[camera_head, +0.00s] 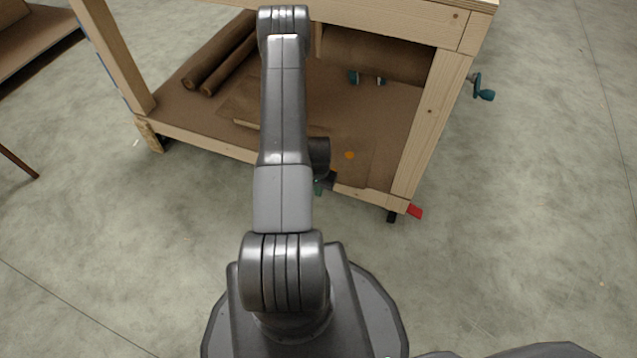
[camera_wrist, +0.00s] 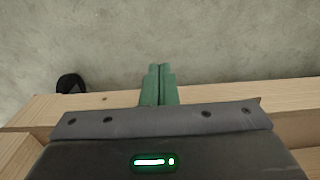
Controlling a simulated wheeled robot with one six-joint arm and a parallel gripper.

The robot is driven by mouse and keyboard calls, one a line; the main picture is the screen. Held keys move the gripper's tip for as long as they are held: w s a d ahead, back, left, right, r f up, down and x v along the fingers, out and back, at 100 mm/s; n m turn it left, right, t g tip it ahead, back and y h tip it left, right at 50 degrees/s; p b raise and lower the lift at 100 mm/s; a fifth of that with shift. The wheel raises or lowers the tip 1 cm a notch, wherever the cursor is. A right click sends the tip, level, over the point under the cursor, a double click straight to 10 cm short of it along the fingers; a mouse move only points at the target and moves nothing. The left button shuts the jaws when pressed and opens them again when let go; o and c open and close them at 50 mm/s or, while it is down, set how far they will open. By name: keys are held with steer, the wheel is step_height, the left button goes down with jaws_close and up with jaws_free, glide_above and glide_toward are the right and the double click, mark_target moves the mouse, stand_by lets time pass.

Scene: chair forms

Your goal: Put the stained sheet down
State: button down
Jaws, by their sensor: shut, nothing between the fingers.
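The stained sheet (camera_head: 355,170) appears as a flat brown piece with an orange spot, lying on the brown lower shelf of the wooden bench. Its outline is hard to tell from the shelf, and my arm hides part of that area. My gripper (camera_wrist: 158,68) is shut and empty, its green fingers side by side over the bench's pale wooden rail (camera_wrist: 215,98). In the head view a bit of green finger (camera_head: 318,187) shows beside my arm at the shelf's front edge. The sheet does not show in the wrist view.
The wooden bench (camera_head: 428,125) has posts on both sides of the shelf. Brown rolls (camera_head: 215,60) lie at its back left. A teal-handled clamp (camera_head: 484,90) sticks out right, and a red piece (camera_head: 415,211) is at the front foot. The concrete floor right is clear.

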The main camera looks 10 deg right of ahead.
steer(key=shift+w+d+f+b, duration=0.15)
steer(key=shift+w+d+b, duration=0.1)
steer(key=shift+w+d, duration=0.5)
steer(key=shift+w+d+f+b, duration=0.2)
steer(key=shift+w+d, duration=0.2)
steer(key=shift+w, duration=0.5)
steer(key=shift+w, duration=0.1)
steer(key=w+d, duration=0.1)
steer(key=w+d+b, duration=0.1)
steer(key=w, duration=0.1)
steer(key=shift+s, duration=0.1)
